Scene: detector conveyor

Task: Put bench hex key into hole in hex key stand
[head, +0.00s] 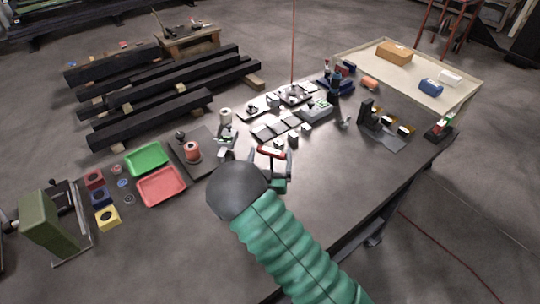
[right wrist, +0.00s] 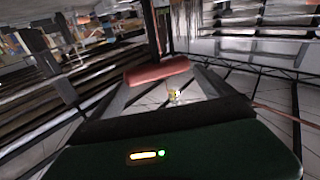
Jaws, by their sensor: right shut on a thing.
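My right gripper (head: 270,156) comes in from the bottom of the head view and is above the middle of the dark workbench. It is shut on a red cylindrical handle (head: 271,152), which looks like the bench hex key. In the right wrist view the red handle (right wrist: 157,70) lies crosswise between the fingers of the right gripper (right wrist: 160,84). A thin dark shaft seems to rise from behind the handle there. I cannot tell for sure which thing is the hex key stand; a small dark holder with red and green parts (head: 440,129) stands at the bench's right end. My left gripper is out of view.
On the workbench (head: 300,215), a green tray (head: 146,158) and a red tray (head: 161,186) lie left. Small metal parts and flat plates (head: 275,129) lie behind the gripper. A dark bracketed fixture (head: 382,125) stands right. The front right bench area is clear.

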